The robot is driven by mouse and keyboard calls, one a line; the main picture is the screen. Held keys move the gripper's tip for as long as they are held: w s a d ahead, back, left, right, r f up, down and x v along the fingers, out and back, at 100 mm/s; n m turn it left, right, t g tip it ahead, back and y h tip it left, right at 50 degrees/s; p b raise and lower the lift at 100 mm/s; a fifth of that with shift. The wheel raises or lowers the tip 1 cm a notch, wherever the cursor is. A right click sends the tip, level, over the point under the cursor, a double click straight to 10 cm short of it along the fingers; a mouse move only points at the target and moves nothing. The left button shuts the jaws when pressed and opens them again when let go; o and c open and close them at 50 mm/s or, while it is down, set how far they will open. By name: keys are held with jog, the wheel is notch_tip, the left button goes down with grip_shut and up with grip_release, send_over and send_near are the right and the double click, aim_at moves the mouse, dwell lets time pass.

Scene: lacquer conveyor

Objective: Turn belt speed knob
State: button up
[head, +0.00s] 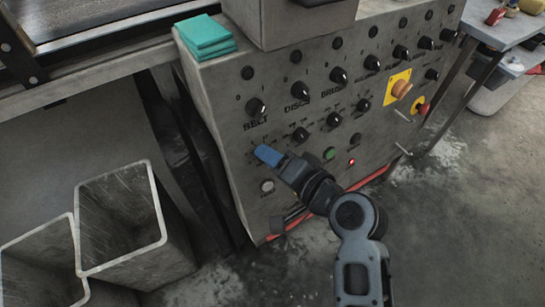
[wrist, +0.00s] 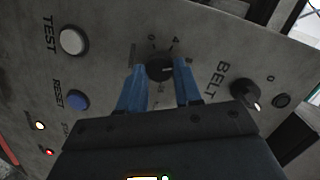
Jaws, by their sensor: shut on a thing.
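A small black knob (wrist: 160,69) with a white pointer line and a numbered scale sits on the grey control panel (head: 225,85), close to the BELT label. My gripper (head: 266,154) reaches the panel below the BELT selector (head: 256,107). In the wrist view my gripper's blue fingers (wrist: 160,76) stand on both sides of the small knob and are shut on it. The knob's pointer points to the right in that view. In the head view the fingers hide this knob. The BELT selector also shows in the wrist view (wrist: 245,92), right of the fingers.
A white TEST button (wrist: 73,41) and a blue RESET button (wrist: 78,100) are left of the fingers. Open grey bins (head: 150,246) stand at lower left.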

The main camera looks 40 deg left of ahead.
jog(key=o, duration=1)
jog(key=shift+o, duration=0.2)
jog(key=shift+d, duration=0.1)
jog(key=p+v, duration=0.1)
jog(key=v, duration=0.6)
jog(key=shift+s+d, duration=0.15)
jog(key=shift+d, duration=0.15)
